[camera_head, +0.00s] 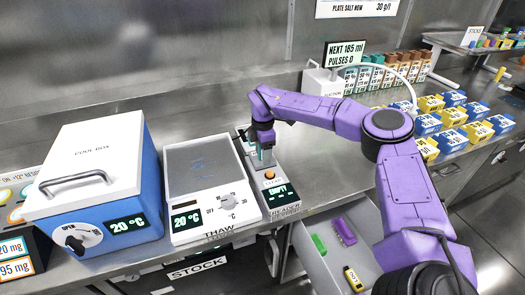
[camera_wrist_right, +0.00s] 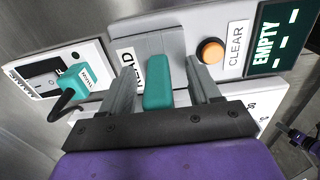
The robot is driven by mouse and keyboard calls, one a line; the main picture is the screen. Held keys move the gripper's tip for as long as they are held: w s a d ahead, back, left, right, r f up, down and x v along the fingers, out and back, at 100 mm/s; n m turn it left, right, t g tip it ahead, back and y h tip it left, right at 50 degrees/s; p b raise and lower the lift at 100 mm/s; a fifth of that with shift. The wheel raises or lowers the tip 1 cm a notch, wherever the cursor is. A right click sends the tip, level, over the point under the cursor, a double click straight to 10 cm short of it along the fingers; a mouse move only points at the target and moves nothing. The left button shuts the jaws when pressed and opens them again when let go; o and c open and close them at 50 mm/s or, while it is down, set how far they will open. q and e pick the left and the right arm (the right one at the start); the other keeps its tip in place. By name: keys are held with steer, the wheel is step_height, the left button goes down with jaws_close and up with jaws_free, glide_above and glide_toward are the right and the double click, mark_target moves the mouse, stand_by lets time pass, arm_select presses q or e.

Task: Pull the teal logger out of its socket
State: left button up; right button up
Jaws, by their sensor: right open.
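The teal logger (camera_wrist_right: 158,84) stands in the socket of the grey reader (camera_wrist_right: 180,46), beside the orange CLEAR button. My right gripper (camera_wrist_right: 160,85) is open, with one finger on each side of the logger; gaps seem to show on both sides, and I cannot tell whether either finger touches it. In the head view my right gripper (camera_head: 264,155) points down over the reader (camera_head: 284,208) and largely hides the logger. My left gripper is not in view.
A teal plug (camera_wrist_right: 75,82) with a black cable sits in a switched outlet left of the reader in the wrist view. The thaw unit (camera_head: 207,170) and cool box (camera_head: 98,180) stand to the left. An open drawer (camera_head: 308,245) juts out below the counter.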

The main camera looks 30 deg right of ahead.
steer(key=shift+b, duration=0.3)
stand_by(0.4)
jaws_close()
steer(key=shift+r, duration=0.15)
steer(key=shift+w+r+p, duration=0.1)
steer(key=shift+r+p, duration=0.25)
steer(key=shift+r, duration=0.45)
steer(key=shift+r+p, duration=1.35)
steer(key=shift+r, duration=0.7)
